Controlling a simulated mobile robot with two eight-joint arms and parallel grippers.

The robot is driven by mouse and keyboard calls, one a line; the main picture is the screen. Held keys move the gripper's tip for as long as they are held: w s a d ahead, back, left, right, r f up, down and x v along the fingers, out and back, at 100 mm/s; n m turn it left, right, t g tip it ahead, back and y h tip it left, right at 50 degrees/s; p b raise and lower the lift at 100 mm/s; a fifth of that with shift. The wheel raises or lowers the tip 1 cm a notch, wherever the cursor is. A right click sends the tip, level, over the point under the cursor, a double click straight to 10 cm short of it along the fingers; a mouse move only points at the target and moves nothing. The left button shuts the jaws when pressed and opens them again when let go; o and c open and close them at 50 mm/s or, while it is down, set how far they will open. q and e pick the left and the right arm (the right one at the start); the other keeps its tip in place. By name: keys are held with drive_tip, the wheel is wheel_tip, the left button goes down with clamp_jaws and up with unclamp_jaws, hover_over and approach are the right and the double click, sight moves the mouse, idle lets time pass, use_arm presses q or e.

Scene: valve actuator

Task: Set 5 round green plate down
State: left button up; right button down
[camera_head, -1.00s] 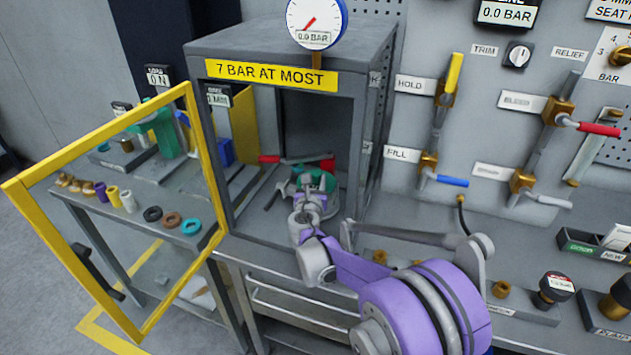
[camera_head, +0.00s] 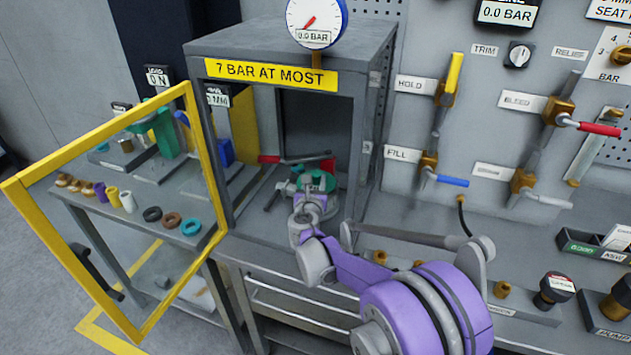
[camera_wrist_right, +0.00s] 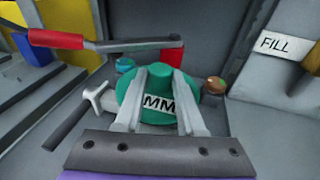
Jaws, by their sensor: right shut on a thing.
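The round green plate (camera_wrist_right: 128,97) shows between and behind the fingers of my right gripper (camera_wrist_right: 160,75) in the right wrist view. It has a raised green middle and a white label ending in "MM". In the head view the green plate (camera_head: 326,181) is inside the open-fronted grey cabinet, low down near its floor. My right gripper (camera_head: 311,186) reaches in from the front and is shut on it. The fingers hide part of the plate, and I cannot tell what its underside touches. My left gripper is not in view.
The cabinet's yellow-framed door (camera_head: 78,254) stands open to the left. A red-ended bar (camera_wrist_right: 105,44) lies behind the plate, and a T-handled screw (camera_wrist_right: 95,97) is left of it. The cabinet's right wall (camera_head: 367,140) is close to my right arm.

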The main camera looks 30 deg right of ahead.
drive_tip(key=shift+f+b, duration=0.65)
drive_tip(key=shift+f, duration=0.45)
drive_tip(key=shift+c, duration=2.2)
unclamp_jaws()
drive_tip(key=v, duration=1.1)
drive_tip(key=shift+b, duration=0.35)
